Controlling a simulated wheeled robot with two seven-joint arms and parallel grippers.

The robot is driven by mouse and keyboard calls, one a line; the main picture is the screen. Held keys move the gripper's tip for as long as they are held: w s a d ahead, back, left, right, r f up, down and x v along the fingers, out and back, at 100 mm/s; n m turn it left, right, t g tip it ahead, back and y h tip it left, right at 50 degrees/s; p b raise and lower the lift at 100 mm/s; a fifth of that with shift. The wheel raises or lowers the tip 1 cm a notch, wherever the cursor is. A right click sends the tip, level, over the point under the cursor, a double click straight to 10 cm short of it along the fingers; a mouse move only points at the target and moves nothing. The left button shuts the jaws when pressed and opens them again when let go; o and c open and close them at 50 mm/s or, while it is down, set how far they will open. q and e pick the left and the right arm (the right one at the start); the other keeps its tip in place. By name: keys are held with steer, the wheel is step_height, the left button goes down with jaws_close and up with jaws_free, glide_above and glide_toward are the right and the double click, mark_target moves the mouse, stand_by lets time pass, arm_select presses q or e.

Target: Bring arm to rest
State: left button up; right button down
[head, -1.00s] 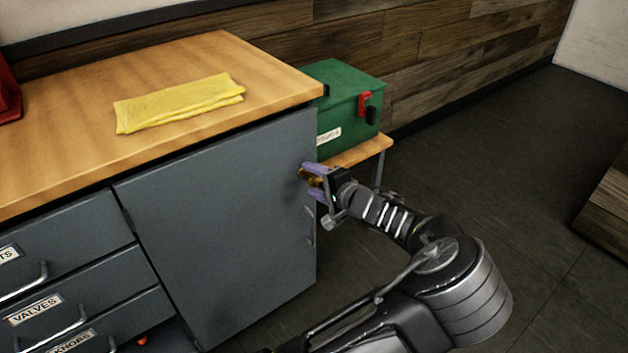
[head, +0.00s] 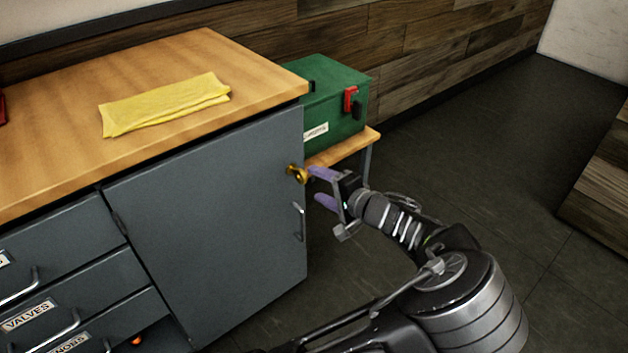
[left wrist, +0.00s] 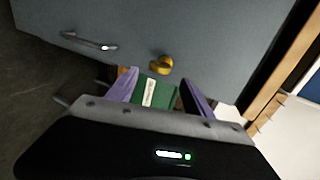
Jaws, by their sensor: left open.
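My left gripper (head: 320,188) is open and empty, with purple-padded fingers, at the right edge of the grey cabinet door (head: 215,220). A small brass-coloured knob or latch (head: 297,174) sits on the door near its upper right edge. In the head view the upper fingertip is close beside the knob; I cannot tell whether they touch. In the left wrist view the two fingers (left wrist: 157,90) are spread and the brass knob (left wrist: 160,65) lies beyond them, not between them. The door looks closed. My right gripper is in neither view.
A yellow cloth (head: 165,104) lies on the wooden worktop (head: 250,80). A green toolbox (head: 330,105) with a red latch stands on a low wooden stand (head: 345,147) behind the cabinet. Labelled drawers (head: 60,265) are at left. The dark floor (head: 460,130) at right is open.

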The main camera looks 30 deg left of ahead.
arm_select(q)
steer(key=shift+f, duration=0.1)
stand_by(0.4)
steer(key=s+f+g+h, duration=0.1)
steer(key=s+f+h, duration=0.1)
steer(key=s+f, duration=0.35)
steer(key=s+d+f+g+h, duration=0.1)
steer(key=s+f+g+h, duration=0.1)
steer(key=f, duration=0.6)
steer(key=s+f+g+h, duration=0.1)
steer(key=s+f, duration=0.3)
steer(key=f, duration=0.3)
steer(key=s+d+f+n+g+h, duration=0.2)
steer(key=s+d+f+h, duration=0.6)
steer(key=s+d+f, duration=0.6)
steer(key=s+d+r+n+t+h, duration=0.1)
steer(key=d+r+n+h, duration=0.15)
steer(key=d, duration=0.45)
steer(key=d+r+n+t+h, duration=0.1)
steer(key=d+r+t+h, duration=0.15)
steer(key=d, duration=0.45)
step_height(320, 180, up, 18)
steer(key=p, duration=1.8)
steer(key=shift+f+g+p, duration=0.25)
steer(key=shift+g+p, duration=0.15)
steer(key=shift+g, duration=0.05)
